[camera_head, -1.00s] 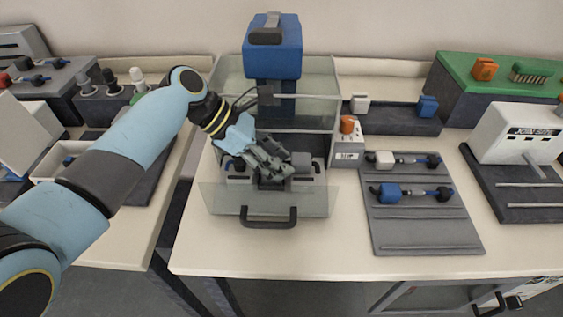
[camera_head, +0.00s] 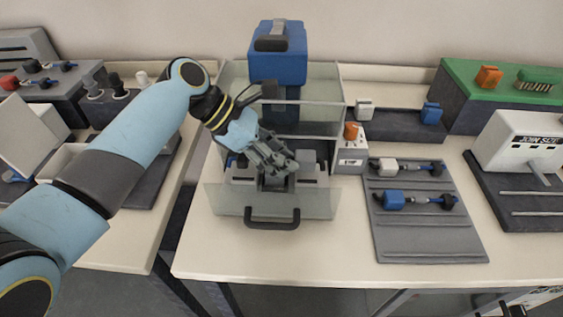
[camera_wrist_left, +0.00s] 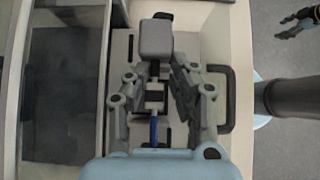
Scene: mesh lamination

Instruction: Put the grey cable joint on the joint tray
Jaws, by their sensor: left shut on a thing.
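The grey cable joint shows as a grey block (camera_head: 308,158) in the head view, and the block is at the top of the left wrist view (camera_wrist_left: 155,38). A dark middle piece and a blue cable (camera_wrist_left: 153,132) lie in line with it. My left gripper (camera_head: 286,168) is shut on the joint, over the press fixture; its fingers (camera_wrist_left: 155,78) flank the joint's middle. The fingers partly hide the joint, and I cannot tell whether it touches the fixture. The joint tray (camera_head: 425,235) is the dark grey ridged plate at right, holding a white-ended joint (camera_head: 388,167) and a blue-ended joint (camera_head: 394,200).
The press has clear panels, a blue head (camera_head: 278,58) and a black front handle (camera_head: 272,218). A small box with an orange button (camera_head: 351,131) stands between press and tray. The tray's front part is bare. My right gripper (camera_wrist_left: 298,22) seems to show at the wrist view's corner.

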